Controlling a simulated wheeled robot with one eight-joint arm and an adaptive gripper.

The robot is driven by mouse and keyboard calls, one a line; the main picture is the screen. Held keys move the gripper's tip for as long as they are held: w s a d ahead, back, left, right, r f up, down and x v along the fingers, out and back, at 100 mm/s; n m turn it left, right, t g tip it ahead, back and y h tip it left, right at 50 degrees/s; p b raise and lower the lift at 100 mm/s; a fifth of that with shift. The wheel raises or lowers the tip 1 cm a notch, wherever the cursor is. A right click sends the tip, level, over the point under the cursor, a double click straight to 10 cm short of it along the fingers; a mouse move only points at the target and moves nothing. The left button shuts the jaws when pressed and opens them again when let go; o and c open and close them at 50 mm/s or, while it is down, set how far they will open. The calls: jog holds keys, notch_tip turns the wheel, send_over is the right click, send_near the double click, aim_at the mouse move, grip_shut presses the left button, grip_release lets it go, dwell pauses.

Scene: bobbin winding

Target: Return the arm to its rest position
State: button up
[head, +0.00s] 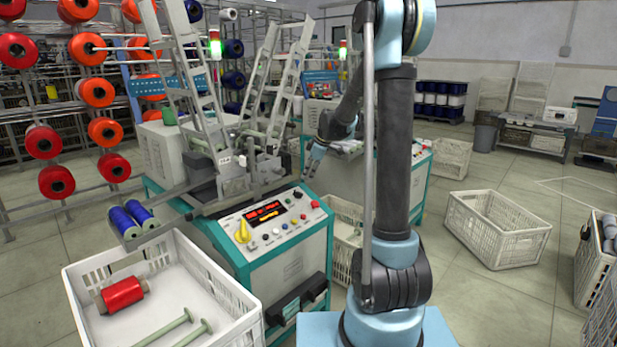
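My arm rises from its light blue base in the front right of the head view, with a tall dark link standing upright. Its forearm comes out behind that link and slopes down to the left. My gripper (313,165) points down near the right end of the bobbin winding machine (262,270), above and behind its control panel. It looks small at this distance, and I cannot tell whether its fingers are apart or together. I see no object clearly held in it.
A white crate (222,277) at front left holds a red bobbin (122,294) and green empty spools (190,340). Two blue bobbins (131,219) lie on the machine's left side. Another white crate (497,230) stands on the floor at right.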

jog(key=s+d+r+m+h, duration=0.15)
jog(key=s+d+m, duration=0.25)
jog(key=s, duration=0.8)
jog(key=s+d+r+m, duration=0.2)
jog(key=s+d+m, duration=0.25)
jog(key=s, duration=0.75)
jog(key=s+d+f+m, duration=0.2)
jog(key=s+f, duration=0.1)
jog(key=s, duration=0.3)
jog(key=s+d+f+m+h, duration=0.1)
jog(key=s+d+f+m, duration=0.1)
jog(key=s, duration=0.5)
jog(key=s+d+f+m+g+h, duration=0.1)
jog(key=s+d+f+m, duration=0.1)
jog(key=s+f, duration=0.2)
jog(key=s, duration=0.2)
jog(key=shift+s, duration=0.3)
jog(key=shift+f+m, duration=0.1)
jog(key=shift+m, duration=0.15)
jog(key=shift+w+f, duration=0.2)
jog(key=shift+w, duration=0.25)
